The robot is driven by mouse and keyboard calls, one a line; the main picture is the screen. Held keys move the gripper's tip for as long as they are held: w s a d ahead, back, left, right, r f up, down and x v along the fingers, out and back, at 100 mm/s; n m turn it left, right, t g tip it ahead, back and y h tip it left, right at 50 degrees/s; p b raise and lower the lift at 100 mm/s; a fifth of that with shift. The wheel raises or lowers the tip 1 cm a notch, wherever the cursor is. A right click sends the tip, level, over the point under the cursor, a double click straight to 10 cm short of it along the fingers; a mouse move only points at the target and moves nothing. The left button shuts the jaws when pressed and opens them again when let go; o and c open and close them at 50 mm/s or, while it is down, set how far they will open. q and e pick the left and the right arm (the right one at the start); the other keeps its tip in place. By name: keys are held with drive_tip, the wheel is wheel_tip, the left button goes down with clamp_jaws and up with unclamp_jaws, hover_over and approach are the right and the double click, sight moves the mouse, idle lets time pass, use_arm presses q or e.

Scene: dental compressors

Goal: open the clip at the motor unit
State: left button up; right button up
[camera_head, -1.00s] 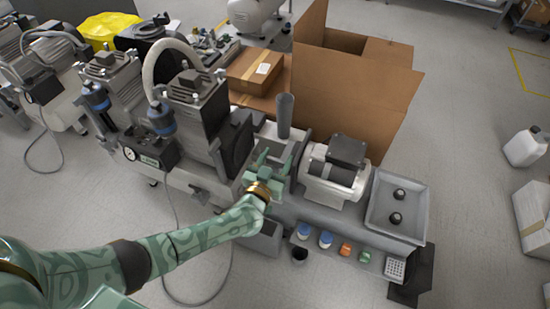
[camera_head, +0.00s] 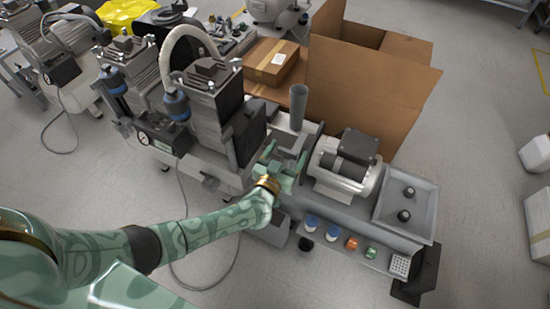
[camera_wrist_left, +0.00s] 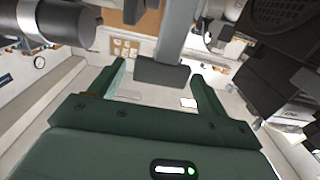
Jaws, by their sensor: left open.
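The motor unit (camera_head: 342,168) is a pale cylinder with a dark box on top, on the grey bench. My left gripper (camera_head: 283,165) is open just left of it, over the bench section below an upright grey tube (camera_head: 298,108). In the left wrist view, my left gripper (camera_wrist_left: 158,85) has its fingers spread. A grey bar with a dark block at its end (camera_wrist_left: 163,71) shows in the gap between them, apart from both. I cannot tell whether this is the clip. A metal cylinder (camera_wrist_left: 50,22) shows at upper left there. My right gripper is not in view.
Compressors (camera_head: 210,105) stand close on the left. A large open cardboard box (camera_head: 365,85) is behind the bench. A grey tray (camera_head: 405,205) with two dark knobs is at the right. Several small caps (camera_head: 333,235) line the front ledge. A hose hangs near my left arm.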

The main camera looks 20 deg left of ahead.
use_arm(q)
drive_tip(key=s+p, duration=0.4)
drive_tip(key=s, duration=1.1)
drive_tip(key=shift+s+a+p, duration=0.2)
drive_tip(key=shift+s+p, duration=0.05)
drive_tip(key=shift+p, duration=0.1)
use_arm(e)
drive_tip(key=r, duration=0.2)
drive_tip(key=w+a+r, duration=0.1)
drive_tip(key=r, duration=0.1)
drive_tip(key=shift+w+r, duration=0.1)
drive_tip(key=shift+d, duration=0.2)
